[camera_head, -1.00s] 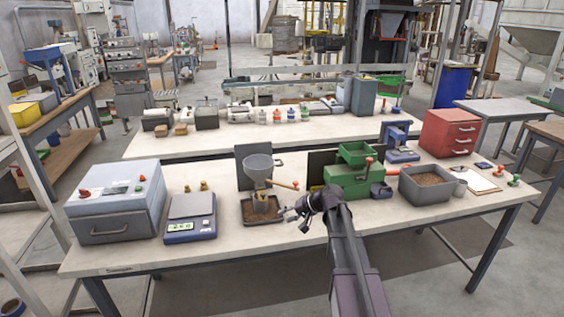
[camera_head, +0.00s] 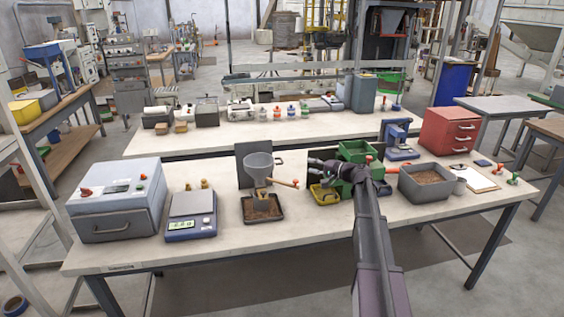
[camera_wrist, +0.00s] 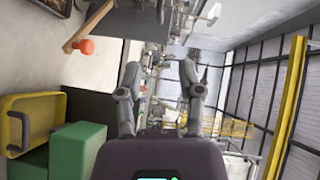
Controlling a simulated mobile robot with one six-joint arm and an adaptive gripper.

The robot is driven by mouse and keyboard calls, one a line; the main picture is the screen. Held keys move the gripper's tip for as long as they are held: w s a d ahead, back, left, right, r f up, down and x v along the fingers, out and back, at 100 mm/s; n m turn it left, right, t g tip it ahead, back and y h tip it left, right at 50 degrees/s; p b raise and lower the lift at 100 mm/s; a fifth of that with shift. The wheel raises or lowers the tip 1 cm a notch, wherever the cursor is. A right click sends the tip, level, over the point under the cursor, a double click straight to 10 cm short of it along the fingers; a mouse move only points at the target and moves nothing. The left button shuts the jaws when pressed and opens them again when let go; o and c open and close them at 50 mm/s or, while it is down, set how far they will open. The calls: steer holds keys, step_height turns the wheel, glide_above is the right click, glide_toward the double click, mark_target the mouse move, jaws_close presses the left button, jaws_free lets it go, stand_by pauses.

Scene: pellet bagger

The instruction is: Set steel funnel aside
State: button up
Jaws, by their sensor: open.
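The grey steel funnel (camera_head: 259,164) stands upright above a dark tray of brown pellets (camera_head: 262,208) at the middle of the near bench. The wrist view shows the handle (camera_wrist: 92,25) and knob (camera_wrist: 86,46) at upper left. My gripper (camera_head: 312,163) is open and empty, raised to the right of the funnel and apart from it, in front of the green machine. In the wrist view its two fingers (camera_wrist: 162,92) are spread with nothing between them.
The green machine (camera_head: 352,172) with a yellow pan (camera_head: 324,194) is just right of the funnel. A digital scale (camera_head: 190,214) and a grey sealer box (camera_head: 117,202) stand left. A grey pellet bin (camera_head: 426,183) stands right. The front bench strip is clear.

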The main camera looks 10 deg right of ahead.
mark_target(282, 161)
steer(key=shift+a, duration=0.1)
steer(key=b+x, duration=0.2)
steer(key=x, duration=1.1)
steer(key=shift+w+a, duration=0.25)
steer(key=shift+a, duration=0.05)
steer(key=shift+c, duration=0.2)
jaws_close()
